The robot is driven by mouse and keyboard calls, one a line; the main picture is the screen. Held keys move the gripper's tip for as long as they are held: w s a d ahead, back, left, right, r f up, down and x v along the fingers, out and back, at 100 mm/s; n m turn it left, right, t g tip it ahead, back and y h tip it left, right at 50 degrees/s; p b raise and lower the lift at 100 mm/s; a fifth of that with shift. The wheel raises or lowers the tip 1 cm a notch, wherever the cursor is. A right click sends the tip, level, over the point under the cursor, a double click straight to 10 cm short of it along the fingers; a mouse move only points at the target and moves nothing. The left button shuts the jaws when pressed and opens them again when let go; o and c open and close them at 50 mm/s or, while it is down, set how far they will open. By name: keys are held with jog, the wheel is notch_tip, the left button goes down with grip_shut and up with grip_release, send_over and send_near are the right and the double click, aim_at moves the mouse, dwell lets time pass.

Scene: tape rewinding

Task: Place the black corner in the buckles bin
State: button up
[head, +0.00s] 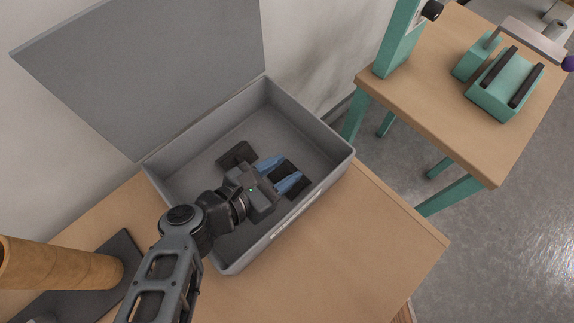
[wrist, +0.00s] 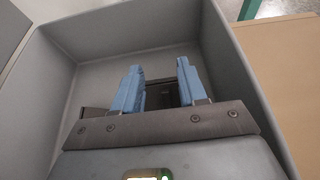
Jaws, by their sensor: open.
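The grey bin (head: 330,150) stands open on the wooden table, with a small unreadable label on its front wall. My gripper (head: 289,168) is inside the bin's outline, its two blue fingers apart. A dark piece (head: 293,180) lies on the bin floor around and beyond the fingers; part of it also shows between them in the wrist view (wrist: 163,97). Another flat dark piece (head: 236,154) lies beside the gripper, and its edge shows left of the fingers in the wrist view (wrist: 94,112). I cannot tell which piece is the black corner. Neither is visibly gripped.
The bin's raised grey lid (head: 150,70) leans by the wall. The table right of the bin (head: 370,240) is clear. A second table (head: 430,110) holds green equipment.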

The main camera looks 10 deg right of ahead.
jog(key=b+v, duration=0.2)
jog(key=v, duration=0.8)
